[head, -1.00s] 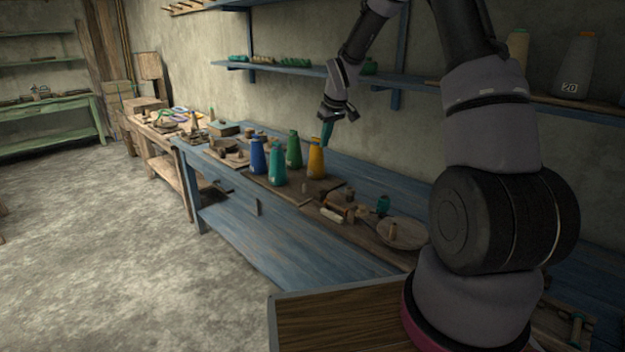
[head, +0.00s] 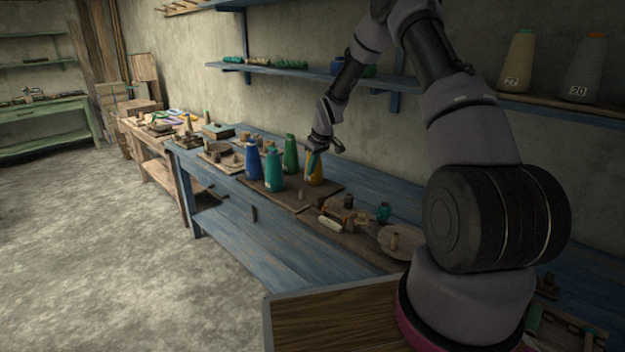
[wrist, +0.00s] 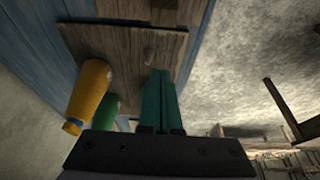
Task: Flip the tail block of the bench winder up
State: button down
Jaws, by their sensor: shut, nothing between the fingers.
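The bench winder (head: 345,215) stands on the blue bench, with small wooden blocks, a pale roll and a round wooden disc (head: 393,252) at its near end. It is small here, and I cannot tell which piece is the tail block or how it lies. My gripper (head: 313,163) is beyond the winder, by the yellow cone (head: 316,175), overlapping it in the head view; contact cannot be told. In the wrist view my gripper's teal fingers (wrist: 161,100) are shut and empty, over a wooden board with a small peg (wrist: 149,55). The winder is not clearly seen there.
Blue (head: 253,162), teal (head: 273,170), green (head: 290,155) and yellow cones stand on the board (head: 303,206) close to my gripper. The wrist view shows the yellow cone (wrist: 88,88) and green cone (wrist: 105,105) left of the fingers. A wall shelf (head: 300,72) runs above.

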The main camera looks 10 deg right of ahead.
aim_at(319, 196)
jog(key=x, duration=0.9)
jog(key=shift+s, duration=0.1)
jog(key=shift+s+d+r, duration=0.1)
jog(key=shift+s+d, duration=0.7)
jog(key=shift+s, duration=0.2)
jog(key=shift+s+d, duration=0.25)
jog(key=shift+s, duration=0.3)
jog(key=shift+s+d, duration=0.1)
jog(key=shift+s+d, duration=0.2)
jog(key=shift+s, duration=0.05)
jog(key=shift+s+d, duration=0.65)
jog(key=shift+s, duration=0.4)
